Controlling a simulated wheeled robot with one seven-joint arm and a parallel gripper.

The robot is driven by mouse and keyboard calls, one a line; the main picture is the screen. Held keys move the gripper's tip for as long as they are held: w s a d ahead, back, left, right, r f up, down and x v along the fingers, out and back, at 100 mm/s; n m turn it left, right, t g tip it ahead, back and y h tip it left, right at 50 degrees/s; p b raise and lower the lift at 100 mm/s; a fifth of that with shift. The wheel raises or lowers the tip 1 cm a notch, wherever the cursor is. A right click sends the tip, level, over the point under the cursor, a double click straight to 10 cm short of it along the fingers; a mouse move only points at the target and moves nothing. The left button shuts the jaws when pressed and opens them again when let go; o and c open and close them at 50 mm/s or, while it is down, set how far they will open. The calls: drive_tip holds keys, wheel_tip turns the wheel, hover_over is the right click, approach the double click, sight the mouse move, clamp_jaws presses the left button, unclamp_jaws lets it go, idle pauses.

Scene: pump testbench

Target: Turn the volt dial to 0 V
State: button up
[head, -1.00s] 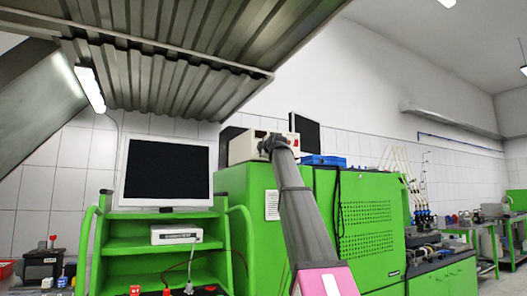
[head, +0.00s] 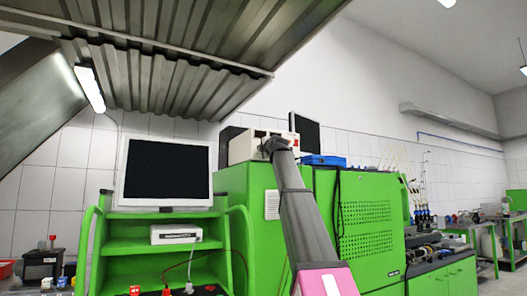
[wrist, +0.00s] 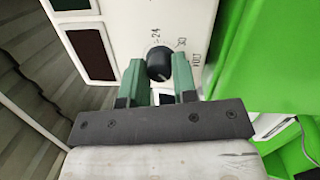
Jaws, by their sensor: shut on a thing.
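The volt dial (wrist: 160,60) is a round black knob on the white front panel of a box, in the upper middle of the wrist view. The marks 24 and 30 and the word VOLT are printed around it, and its pointer is too small to read. My gripper (wrist: 157,68) has its two green fingers on either side of the dial, shut on it. The lower part of the dial's scale is hidden by the fingers. In the head view the white box (head: 240,148) stands on a green cabinet, with my gripper (head: 273,143) at its front.
Dark display windows (wrist: 91,54) lie beside the dial on the panel. The green cabinet (head: 262,225) stands below the box. A monitor (head: 166,172) is on a green shelf unit to the left. A corrugated metal hood (head: 165,85) hangs overhead.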

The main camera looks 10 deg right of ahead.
drive_tip(key=o, duration=0.9)
drive_tip(key=v, duration=1)
drive_tip(key=shift+s+f, duration=0.1)
drive_tip(key=shift+s, duration=0.3)
